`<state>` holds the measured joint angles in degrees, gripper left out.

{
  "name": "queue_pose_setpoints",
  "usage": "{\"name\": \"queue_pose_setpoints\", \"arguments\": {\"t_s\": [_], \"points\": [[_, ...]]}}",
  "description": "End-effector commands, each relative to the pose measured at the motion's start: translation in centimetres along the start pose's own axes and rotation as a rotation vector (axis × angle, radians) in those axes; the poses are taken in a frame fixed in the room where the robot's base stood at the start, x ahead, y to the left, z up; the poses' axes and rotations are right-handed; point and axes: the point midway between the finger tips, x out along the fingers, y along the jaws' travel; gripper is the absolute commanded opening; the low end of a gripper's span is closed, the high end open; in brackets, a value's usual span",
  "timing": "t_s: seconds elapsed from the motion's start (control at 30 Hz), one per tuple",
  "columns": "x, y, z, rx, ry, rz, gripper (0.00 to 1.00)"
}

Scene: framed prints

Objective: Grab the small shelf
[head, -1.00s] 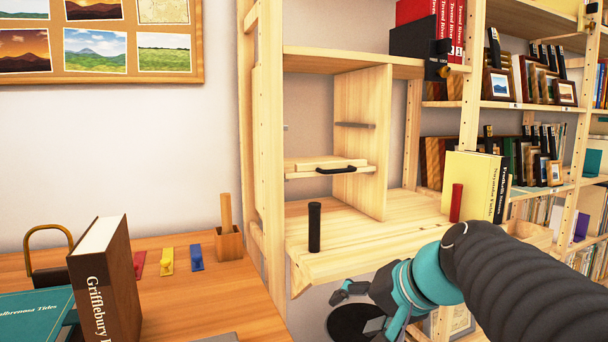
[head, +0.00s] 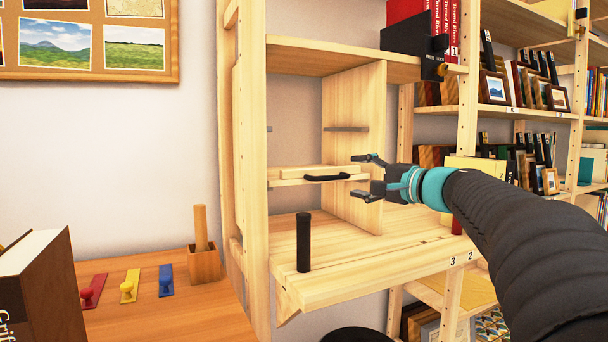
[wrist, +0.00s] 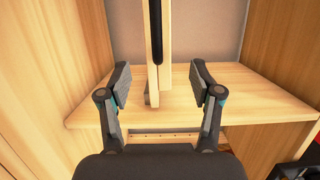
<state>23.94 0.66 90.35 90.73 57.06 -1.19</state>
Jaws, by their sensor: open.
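The small shelf (head: 290,182) is a thin light-wood board with a black handle (head: 327,177) on its front. It sits in the upper part of the wooden bay, left of an upright divider (head: 352,140). In the wrist view the small shelf (wrist: 166,45) appears as a narrow upright strip with the dark handle beside it, between and ahead of the fingers. My gripper (head: 370,177) is open and empty, just right of the handle in the head view. In the wrist view my gripper (wrist: 160,85) has its fingers spread to either side of the board's line. I see no contact.
A black cylinder (head: 304,242) stands on the lower wide shelf (head: 350,278), below the handle. A yellow book (head: 473,163) is behind my arm.

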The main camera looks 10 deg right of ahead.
Motion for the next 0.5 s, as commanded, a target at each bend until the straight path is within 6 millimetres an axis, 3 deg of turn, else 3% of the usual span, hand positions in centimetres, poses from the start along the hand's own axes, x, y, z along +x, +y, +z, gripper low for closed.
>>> {"name": "queue_pose_setpoints", "arguments": {"t_s": [0.1,0.5], "points": [[1.7,0.0,0.0,0.0,-0.002,0.001,0.65],[4.2,0.2,0.0,0.0,0.002,0.002,0.65]]}}
